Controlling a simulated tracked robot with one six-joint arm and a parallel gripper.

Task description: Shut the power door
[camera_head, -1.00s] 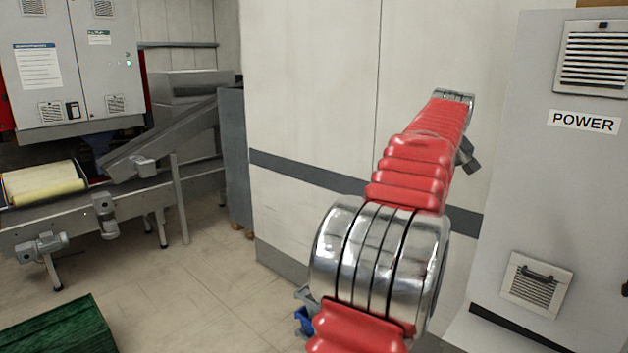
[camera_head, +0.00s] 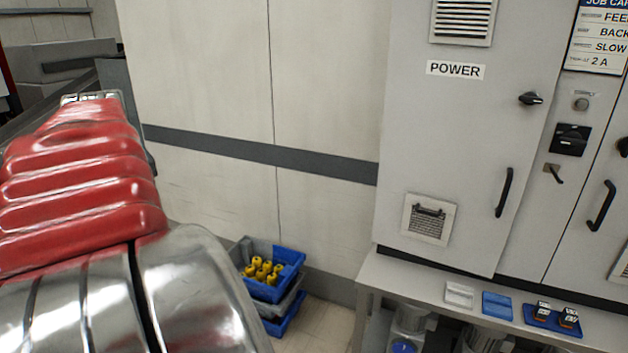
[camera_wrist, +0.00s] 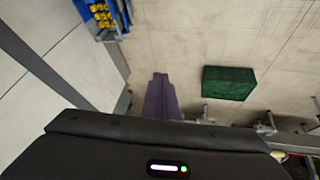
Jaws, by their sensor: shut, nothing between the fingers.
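The power door (camera_head: 450,150) is a tall grey cabinet door at the right of the head view, with a POWER label, a dark knob (camera_head: 531,98), a vertical black handle (camera_head: 504,193) and vents. Its right edge meets a narrow grey panel. I cannot tell whether it is flush or slightly ajar. My gripper (camera_wrist: 160,77) shows in the wrist view as dark fingers shut together, empty, over the floor. In the head view my red arm fills the lower left, well left of the door, and hides the gripper. The door is not clearly seen in the wrist view.
A ledge (camera_head: 450,290) below the cabinet holds small blue and white trays. Stacked crates with yellow items (camera_head: 265,270) stand on the floor left of it. A green crate (camera_wrist: 228,83) lies on the floor. A pale wall (camera_head: 220,80) is behind.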

